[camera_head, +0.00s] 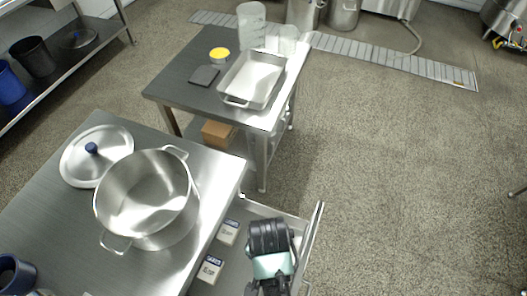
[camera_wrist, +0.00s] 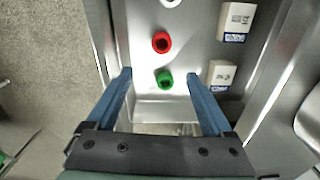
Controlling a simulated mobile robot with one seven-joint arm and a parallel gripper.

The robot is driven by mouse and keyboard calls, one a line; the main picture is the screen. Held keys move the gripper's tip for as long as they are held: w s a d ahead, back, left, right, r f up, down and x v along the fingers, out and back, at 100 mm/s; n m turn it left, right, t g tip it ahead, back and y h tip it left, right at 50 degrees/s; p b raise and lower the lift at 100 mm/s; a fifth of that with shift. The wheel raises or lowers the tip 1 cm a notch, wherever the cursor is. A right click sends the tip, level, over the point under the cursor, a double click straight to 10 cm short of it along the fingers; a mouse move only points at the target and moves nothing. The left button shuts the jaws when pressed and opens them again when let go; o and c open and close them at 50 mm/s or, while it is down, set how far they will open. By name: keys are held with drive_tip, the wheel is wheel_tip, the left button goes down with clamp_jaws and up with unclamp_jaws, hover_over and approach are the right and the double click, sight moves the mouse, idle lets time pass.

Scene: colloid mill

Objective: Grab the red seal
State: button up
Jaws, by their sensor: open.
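The red seal (camera_wrist: 161,42) is a small ring with a dark centre, lying on the metal floor of an open drawer (camera_wrist: 200,20) in the wrist view. A green seal (camera_wrist: 165,79) lies just nearer to me, between my fingertips in the picture. My gripper (camera_wrist: 159,76) is open, its two blue fingers spread apart with nothing held. The red seal shows just beyond the fingertips, near the middle between them. The height of the fingers above the drawer floor is hard to tell. In the head view, my arm covers the seals.
Two white boxes (camera_head: 228,232) (camera_head: 210,268) lie in the drawer, left of my arm. A white round piece (camera_wrist: 170,3) is at the wrist view's top edge. A large pot (camera_head: 148,200) and a lid (camera_head: 96,156) stand on the table. Drawer walls surround the gripper.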

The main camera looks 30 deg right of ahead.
drive_tip(key=f, duration=0.2)
drive_tip(key=f+b, duration=0.1)
drive_tip(key=f, duration=0.4)
drive_tip(key=shift+s+f+b, duration=0.1)
drive_tip(key=shift+s+b, duration=0.2)
drive_tip(key=shift+w+a+f+b, duration=0.15)
drive_tip(key=shift+f+b, duration=0.15)
drive_tip(key=shift+f, duration=0.75)
drive_tip(key=shift+a+f+b, duration=0.15)
drive_tip(key=shift+f+b, duration=0.1)
drive_tip(key=shift+f, duration=0.8)
drive_tip(key=shift+w+a+f+b, duration=0.15)
drive_tip(key=shift+f+b, duration=0.15)
drive_tip(key=shift+f, duration=0.75)
clamp_jaws()
